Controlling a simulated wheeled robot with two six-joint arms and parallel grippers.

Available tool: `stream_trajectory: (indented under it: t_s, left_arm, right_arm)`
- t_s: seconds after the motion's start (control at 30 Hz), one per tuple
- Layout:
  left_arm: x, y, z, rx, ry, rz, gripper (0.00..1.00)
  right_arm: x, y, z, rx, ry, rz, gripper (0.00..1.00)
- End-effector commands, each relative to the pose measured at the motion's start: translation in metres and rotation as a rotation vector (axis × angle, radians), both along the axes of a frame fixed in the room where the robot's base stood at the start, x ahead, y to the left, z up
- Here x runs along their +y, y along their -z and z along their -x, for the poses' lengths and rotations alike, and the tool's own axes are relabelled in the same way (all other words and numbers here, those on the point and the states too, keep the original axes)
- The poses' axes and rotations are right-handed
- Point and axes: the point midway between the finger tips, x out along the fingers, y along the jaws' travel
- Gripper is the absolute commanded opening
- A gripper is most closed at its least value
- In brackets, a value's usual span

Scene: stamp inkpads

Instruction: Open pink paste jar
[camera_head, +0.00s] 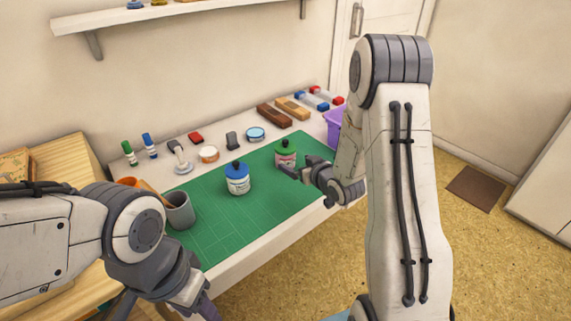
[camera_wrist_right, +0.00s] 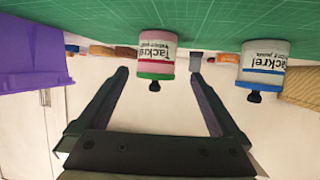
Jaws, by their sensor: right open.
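A second jar with a blue lid (camera_head: 238,180) stands to the left on the mat and also shows in the wrist view (camera_wrist_right: 264,63). My left gripper (camera_head: 197,302) is partly in view at the bottom, its jaws unclear.
The green mat (camera_head: 215,222) covers the table front. A grey cup (camera_head: 180,210) stands at its left edge. Stamps, inkpads (camera_head: 255,134), bottles and wooden blocks line the back. A purple bin (camera_head: 333,127) stands at the right end.

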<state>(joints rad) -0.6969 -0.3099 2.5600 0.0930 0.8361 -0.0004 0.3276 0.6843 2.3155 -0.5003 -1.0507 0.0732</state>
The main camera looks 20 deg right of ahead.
Motion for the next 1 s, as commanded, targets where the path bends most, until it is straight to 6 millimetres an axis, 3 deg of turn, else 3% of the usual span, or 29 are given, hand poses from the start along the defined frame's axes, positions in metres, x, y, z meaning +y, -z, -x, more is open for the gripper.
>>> stream_trajectory:
  t_s: [0.2,0.47,0.7,1.0]
  left_arm:
    - [0.000,-0.001,0.000,0.000,0.000,0.000,0.50]
    - [0.000,-0.003,0.000,0.000,0.000,0.000,0.50]
    - [0.000,-0.005,0.000,0.000,0.000,0.000,0.50]
    - [0.000,-0.005,0.000,0.000,0.000,0.000,0.50]
  right_arm:
    - [0.004,0.013,-0.031,-0.003,-0.001,-0.001,1.00]
    - [0.005,0.020,-0.052,-0.003,0.000,-0.001,1.00]
    - [0.007,0.034,-0.084,-0.001,-0.001,-0.001,1.00]
    - [0.008,0.036,-0.091,-0.002,0.000,-0.001,1.00]
